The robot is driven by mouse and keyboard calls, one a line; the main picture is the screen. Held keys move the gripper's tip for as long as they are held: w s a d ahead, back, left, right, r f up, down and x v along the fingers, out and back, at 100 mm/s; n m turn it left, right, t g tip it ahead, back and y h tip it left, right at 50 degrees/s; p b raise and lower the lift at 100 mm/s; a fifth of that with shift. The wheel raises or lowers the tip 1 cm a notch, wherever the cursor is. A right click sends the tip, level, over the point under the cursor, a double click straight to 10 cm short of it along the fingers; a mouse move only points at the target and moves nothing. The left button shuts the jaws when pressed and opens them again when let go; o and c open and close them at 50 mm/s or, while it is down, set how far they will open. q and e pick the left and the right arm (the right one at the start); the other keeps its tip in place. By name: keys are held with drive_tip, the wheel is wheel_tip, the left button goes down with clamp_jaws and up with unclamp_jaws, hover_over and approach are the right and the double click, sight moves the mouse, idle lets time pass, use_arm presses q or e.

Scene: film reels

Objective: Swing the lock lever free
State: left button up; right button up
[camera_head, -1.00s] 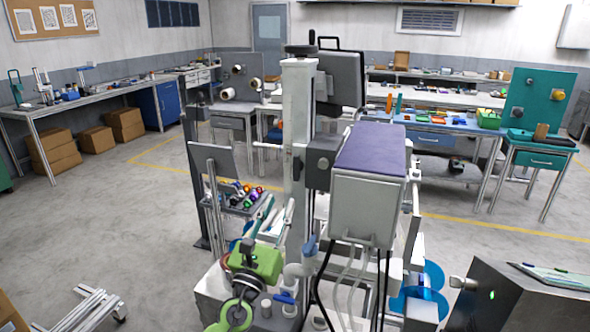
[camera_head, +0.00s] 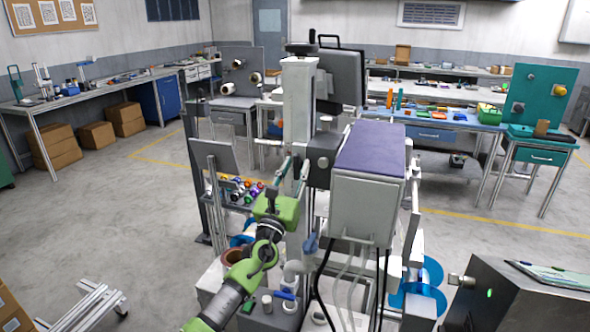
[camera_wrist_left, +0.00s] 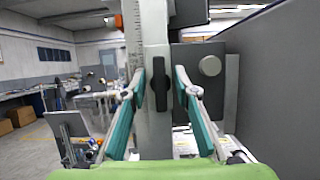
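The lock lever (camera_wrist_left: 160,88) is a short black upright handle on the pale grey column (camera_wrist_left: 153,40), in the middle of the left wrist view. It stands roughly vertical between my left gripper's fingertips (camera_wrist_left: 160,80), with a gap visible on each side. My left gripper (camera_head: 294,170) has a green body and teal fingers; it is open and reaches up to the column in the head view. The lever is mostly hidden there. Whether the fingertips reach as far as the lever's depth is hard to tell. My right gripper is not in view.
A grey box with a purple-grey top (camera_head: 370,150) stands close right of the column. A dark block with a round grey knob (camera_wrist_left: 209,65) sits just right of the lever. A tray of colourful reels (camera_head: 238,190) is left of the column.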

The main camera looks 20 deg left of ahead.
use_arm(q)
clamp_jaws()
